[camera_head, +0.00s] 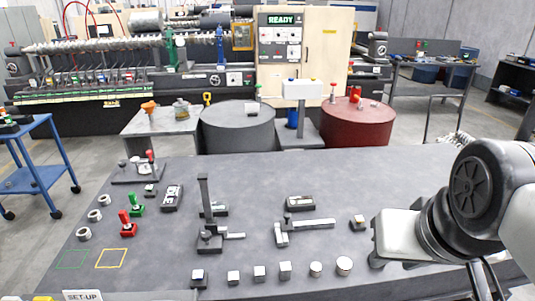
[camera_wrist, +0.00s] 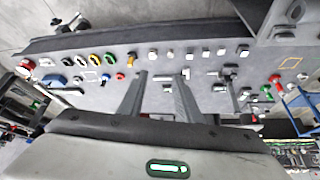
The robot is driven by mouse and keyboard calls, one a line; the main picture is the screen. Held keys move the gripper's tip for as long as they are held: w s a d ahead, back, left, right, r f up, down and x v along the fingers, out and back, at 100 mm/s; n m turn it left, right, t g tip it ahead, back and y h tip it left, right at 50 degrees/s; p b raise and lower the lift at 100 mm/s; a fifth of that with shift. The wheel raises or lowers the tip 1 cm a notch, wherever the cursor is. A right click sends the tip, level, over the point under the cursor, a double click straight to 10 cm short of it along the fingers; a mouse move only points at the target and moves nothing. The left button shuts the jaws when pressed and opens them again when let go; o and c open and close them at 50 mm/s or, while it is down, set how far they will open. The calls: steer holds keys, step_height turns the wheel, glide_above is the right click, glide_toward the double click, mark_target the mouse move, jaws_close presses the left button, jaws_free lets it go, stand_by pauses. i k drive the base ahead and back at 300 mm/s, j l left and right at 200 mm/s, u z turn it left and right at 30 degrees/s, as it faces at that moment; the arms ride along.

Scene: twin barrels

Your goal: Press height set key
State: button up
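No key that I can read as "height set" shows in either view; the labels are too small. A dark upright gauge (camera_head: 204,215) stands on the grey table (camera_head: 250,180), with a low black block (camera_head: 215,210) beside it. To its right lie an L-shaped grey tool (camera_head: 300,228) and a black box with a pale label (camera_head: 300,202). My gripper (camera_head: 376,262) is at the table's right side, right of these tools. In the wrist view my gripper (camera_wrist: 160,78) shows two dark fingers spread apart, with nothing between them.
A row of small blocks and discs (camera_head: 285,270) lines the table's front. Red (camera_head: 128,224) and green (camera_head: 136,203) stamps stand at the left. A grey barrel (camera_head: 238,130) and a red barrel (camera_head: 358,125) stand behind the table. The table's rear right is clear.

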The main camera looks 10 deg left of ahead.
mark_target(198, 275)
steer(key=l+u, duration=0.1)
steer(key=u, duration=0.65)
steer(key=l+u, duration=0.15)
steer(key=u, duration=0.2)
steer(key=j+u, duration=0.35)
steer(key=k+l, duration=0.2)
steer(key=k, duration=0.15)
